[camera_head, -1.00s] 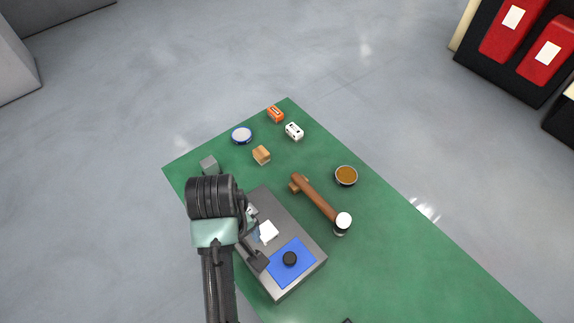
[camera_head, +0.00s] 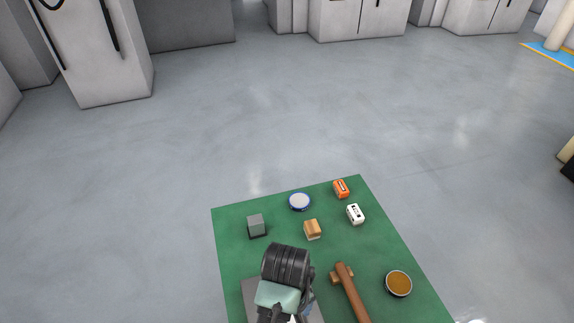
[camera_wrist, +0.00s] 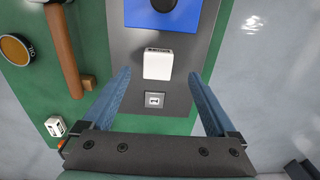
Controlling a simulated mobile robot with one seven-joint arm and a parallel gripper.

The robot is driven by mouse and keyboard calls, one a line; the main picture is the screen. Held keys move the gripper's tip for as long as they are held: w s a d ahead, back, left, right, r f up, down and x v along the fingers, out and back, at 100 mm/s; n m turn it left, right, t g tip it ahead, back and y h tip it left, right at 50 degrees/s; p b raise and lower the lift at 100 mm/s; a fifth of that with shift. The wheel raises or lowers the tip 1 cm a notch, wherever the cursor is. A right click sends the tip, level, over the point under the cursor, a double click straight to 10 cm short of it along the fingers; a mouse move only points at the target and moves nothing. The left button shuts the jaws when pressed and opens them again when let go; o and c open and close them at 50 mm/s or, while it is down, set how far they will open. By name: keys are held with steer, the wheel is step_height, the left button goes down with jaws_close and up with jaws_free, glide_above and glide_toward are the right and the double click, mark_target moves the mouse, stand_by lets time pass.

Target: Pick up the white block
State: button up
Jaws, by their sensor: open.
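A white block (camera_wrist: 158,64) with small slots along one edge lies on a grey panel (camera_wrist: 125,42) in the wrist view. My gripper (camera_wrist: 161,75) is open, with one blue finger to the left of the block and one to the right. The fingertips appear near the block's lower edge in the picture, with gaps at both sides; their height above the panel is hard to tell. In the head view my arm hides most of the panel (camera_head: 253,290) and nearly all of this block. Another white block (camera_head: 355,214), with dark marks, stands on the green mat.
A hammer (camera_head: 352,295), brown tin (camera_head: 398,283), wooden block (camera_head: 312,229), grey cube (camera_head: 256,224), blue-rimmed disc (camera_head: 300,201) and orange block (camera_head: 341,188) are on the mat.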

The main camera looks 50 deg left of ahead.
steer(key=shift+w+f+p, duration=0.15)
steer(key=shift+f+p, duration=0.7)
steer(key=shift+f, duration=1.9)
steer(key=shift+a, duration=0.1)
jaws_close()
